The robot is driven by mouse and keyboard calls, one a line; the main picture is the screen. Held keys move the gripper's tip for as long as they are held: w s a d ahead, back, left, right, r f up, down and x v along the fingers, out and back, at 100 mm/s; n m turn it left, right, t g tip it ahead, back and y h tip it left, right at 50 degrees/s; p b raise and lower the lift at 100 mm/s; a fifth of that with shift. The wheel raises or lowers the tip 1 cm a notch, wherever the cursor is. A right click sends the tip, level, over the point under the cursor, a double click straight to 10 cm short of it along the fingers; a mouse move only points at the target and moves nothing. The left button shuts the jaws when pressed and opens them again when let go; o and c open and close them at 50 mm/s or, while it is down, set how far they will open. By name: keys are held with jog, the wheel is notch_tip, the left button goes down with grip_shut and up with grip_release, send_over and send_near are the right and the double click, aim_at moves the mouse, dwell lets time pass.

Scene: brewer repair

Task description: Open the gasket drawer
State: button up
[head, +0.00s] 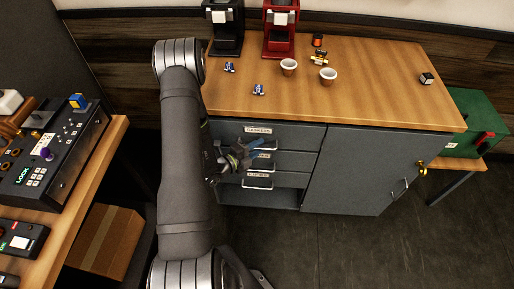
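The gasket drawer (300,136) is the top drawer in the grey cabinet under the wooden counter. Its white label (257,130) appears to read "GASKETS", in small letters. The drawer front looks flush with the cabinet, so it appears shut. Its metal handle is partly hidden behind my gripper. My gripper (248,156) is in front of the drawers, around the height of the top handle and the second drawer. I cannot tell whether it touches the handle, or whether its small, dark fingers are open or shut.
Two lower drawers (290,180) sit below, with a cabinet door (355,175) to their right. Cups (328,76), small parts and two brewers, black (226,25) and red (281,28), stand on the counter. A side table with a control box (50,155) is at left. The floor (400,240) is clear.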

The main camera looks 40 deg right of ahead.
jog(key=shift+d, duration=0.1)
grip_shut()
jog(key=shift+s, duration=0.1)
jog(key=s+a, duration=1.3)
jog(key=shift+s+a, duration=0.15)
jog(key=shift+a, duration=0.2)
grip_release()
jog(key=shift+a, duration=0.1)
